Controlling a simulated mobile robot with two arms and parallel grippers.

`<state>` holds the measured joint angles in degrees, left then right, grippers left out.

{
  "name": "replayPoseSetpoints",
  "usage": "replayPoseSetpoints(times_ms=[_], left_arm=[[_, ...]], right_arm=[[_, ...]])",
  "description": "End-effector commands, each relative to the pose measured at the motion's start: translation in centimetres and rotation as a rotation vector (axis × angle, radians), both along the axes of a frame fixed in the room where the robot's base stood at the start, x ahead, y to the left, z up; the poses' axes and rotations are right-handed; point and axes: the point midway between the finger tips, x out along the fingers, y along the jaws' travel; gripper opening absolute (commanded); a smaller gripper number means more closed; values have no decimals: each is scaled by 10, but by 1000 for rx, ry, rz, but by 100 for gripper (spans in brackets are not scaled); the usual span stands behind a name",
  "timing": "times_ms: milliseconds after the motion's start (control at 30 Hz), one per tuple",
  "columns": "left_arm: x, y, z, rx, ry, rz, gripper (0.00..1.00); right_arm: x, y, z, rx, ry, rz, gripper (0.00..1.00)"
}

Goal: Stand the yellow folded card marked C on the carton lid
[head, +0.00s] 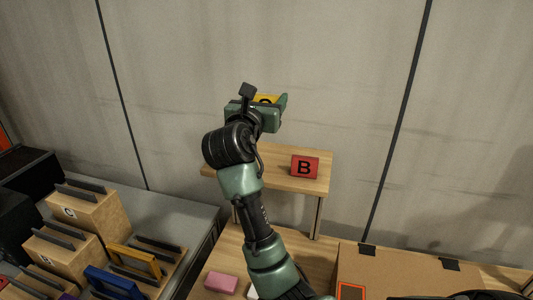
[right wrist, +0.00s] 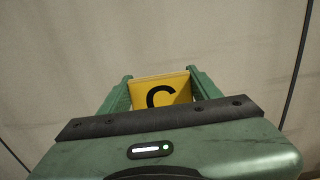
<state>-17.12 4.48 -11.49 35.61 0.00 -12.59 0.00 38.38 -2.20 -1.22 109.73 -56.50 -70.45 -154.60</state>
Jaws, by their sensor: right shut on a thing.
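The yellow folded card marked C (right wrist: 160,90) is between the two fingers of my right gripper (right wrist: 160,88), which is shut on it. In the head view the card (head: 266,99) shows as a small yellow patch at my right gripper (head: 268,102), held above the small wooden shelf against the wall. A carton (head: 390,268) with a brown cardboard top and dark clips stands at the lower right; only part of it shows. My left gripper is not in view.
A red card marked B (head: 305,167) stands on the small raised wooden shelf (head: 280,160). Slotted wooden blocks (head: 85,212) and a blue frame (head: 113,283) are at lower left. A pink block (head: 221,283) lies on the table beside my right arm.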

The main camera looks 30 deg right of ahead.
Motion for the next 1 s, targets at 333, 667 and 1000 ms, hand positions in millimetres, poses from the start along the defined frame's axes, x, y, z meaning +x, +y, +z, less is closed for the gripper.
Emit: replayPoseSetpoints(times_ms=[333,667,1000], left_arm=[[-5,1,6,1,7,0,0],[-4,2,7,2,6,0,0],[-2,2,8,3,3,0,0]], right_arm=[[0,0,-91,0,5,0,25],[-1,0,-127,0,3,1,25],[0,0,-154,-1,-2,1,25]])
